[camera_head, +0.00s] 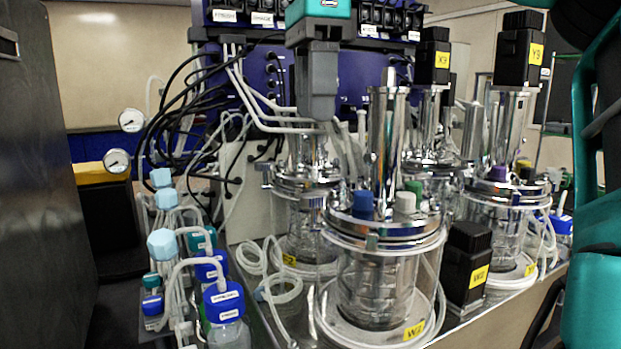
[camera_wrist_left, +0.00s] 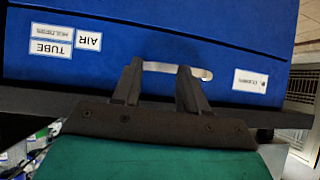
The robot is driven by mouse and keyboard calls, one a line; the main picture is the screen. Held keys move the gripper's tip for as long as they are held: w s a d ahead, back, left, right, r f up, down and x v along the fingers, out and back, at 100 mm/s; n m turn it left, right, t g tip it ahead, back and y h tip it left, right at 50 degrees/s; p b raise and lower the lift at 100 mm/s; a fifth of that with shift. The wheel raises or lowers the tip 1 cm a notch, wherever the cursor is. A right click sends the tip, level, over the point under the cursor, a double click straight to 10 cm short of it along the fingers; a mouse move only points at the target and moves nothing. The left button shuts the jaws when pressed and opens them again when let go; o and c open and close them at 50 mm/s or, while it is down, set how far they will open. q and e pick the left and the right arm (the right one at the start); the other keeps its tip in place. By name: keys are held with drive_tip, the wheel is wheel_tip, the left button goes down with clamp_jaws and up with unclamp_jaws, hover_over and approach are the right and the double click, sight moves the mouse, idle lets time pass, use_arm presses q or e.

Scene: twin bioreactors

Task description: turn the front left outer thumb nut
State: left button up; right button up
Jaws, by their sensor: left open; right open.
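The front glass bioreactor (camera_head: 375,285) stands at the centre of the head view, with a shiny metal head plate carrying blue, grey and green caps. Small metal fittings line its rim, but I cannot single out the front left outer thumb nut. My right gripper (camera_head: 316,108) hangs at the top centre, pointing down, with nothing visible in it. Its jaws are seen nearly edge-on, above and behind the front head plate in the picture. My left gripper (camera_wrist_left: 160,72) is open in its wrist view, before a blue labelled cabinet (camera_wrist_left: 130,45) with a silver handle (camera_wrist_left: 200,72).
Other bioreactors stand behind and at the right (camera_head: 495,225). A black block with a yellow label (camera_head: 466,270) stands right of the front vessel. Capped bottles (camera_head: 226,310) with tubing crowd the left. Black cables hang behind. A dark panel (camera_head: 38,180) closes the far left.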

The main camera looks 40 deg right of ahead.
sight(314, 194)
wheel_tip(314, 194, down, 11)
drive_tip(key=shift+r, duration=0.1)
drive_tip(key=shift+c, duration=0.3)
clamp_jaws()
